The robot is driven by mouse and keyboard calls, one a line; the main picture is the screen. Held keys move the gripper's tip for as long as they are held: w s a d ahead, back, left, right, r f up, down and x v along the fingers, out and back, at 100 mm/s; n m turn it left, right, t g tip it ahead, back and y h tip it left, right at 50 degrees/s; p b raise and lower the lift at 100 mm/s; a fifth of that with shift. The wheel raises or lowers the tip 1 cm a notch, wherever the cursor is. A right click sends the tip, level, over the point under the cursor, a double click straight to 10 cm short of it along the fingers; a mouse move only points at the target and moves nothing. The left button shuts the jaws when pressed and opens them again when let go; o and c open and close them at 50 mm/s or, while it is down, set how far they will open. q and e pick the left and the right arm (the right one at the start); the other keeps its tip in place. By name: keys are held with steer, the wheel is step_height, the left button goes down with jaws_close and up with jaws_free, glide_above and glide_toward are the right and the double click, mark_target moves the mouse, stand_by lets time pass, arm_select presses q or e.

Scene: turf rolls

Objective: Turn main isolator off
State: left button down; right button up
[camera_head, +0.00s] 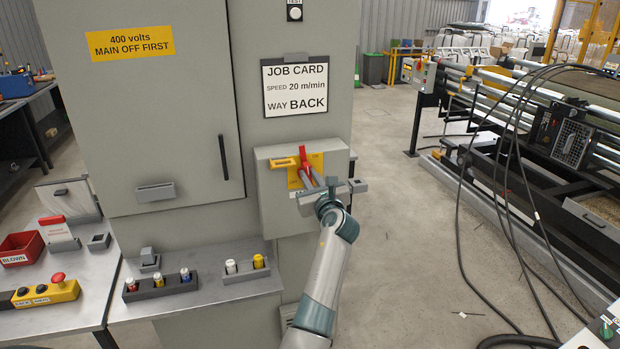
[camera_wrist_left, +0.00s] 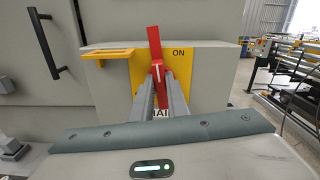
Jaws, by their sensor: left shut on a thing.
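The main isolator is a grey box (camera_head: 275,212) on the cabinet front, with a yellow plate (camera_head: 316,160) and a red handle (camera_head: 302,152). In the left wrist view the red handle (camera_wrist_left: 154,42) stands nearly upright on the yellow plate (camera_wrist_left: 185,75), beside the word ON. My left gripper (camera_head: 308,181) reaches the handle from the front. In the left wrist view its fingers (camera_wrist_left: 158,78) are shut on the handle's lower part, partly hiding it and the lettering below. My right gripper is not in view.
A yellow bracket (camera_head: 283,162) sticks out left of the handle. The cabinet door (camera_head: 150,110) is closed, with a black bar handle (camera_head: 223,157). Below, a steel shelf (camera_head: 225,291) carries holders with small coloured cylinders. Floor right of the cabinet is open, with hanging black cables (camera_head: 462,220) beyond.

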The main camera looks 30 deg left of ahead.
arm_select(q)
steer(key=shift+s+a+f+n+b, duration=0.15)
steer(key=shift+n+b, duration=1.2)
steer(key=shift+n, duration=1.4)
steer(key=shift+f+n+b, duration=0.15)
steer(key=shift+n+b, duration=1.25)
steer(key=shift+n, duration=1.3)
steer(key=shift+s+a+f+n+b, duration=0.15)
steer(key=shift+n+b, duration=1.2)
steer(key=shift+n, duration=1.4)
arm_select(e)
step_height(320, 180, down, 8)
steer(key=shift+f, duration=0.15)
arm_select(q)
steer(key=shift+r, duration=0.1)
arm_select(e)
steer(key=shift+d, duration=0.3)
arm_select(q)
steer(key=c, duration=1.7)
jaws_free()
steer(key=shift+w, duration=0.1)
steer(key=shift+d, duration=0.1)
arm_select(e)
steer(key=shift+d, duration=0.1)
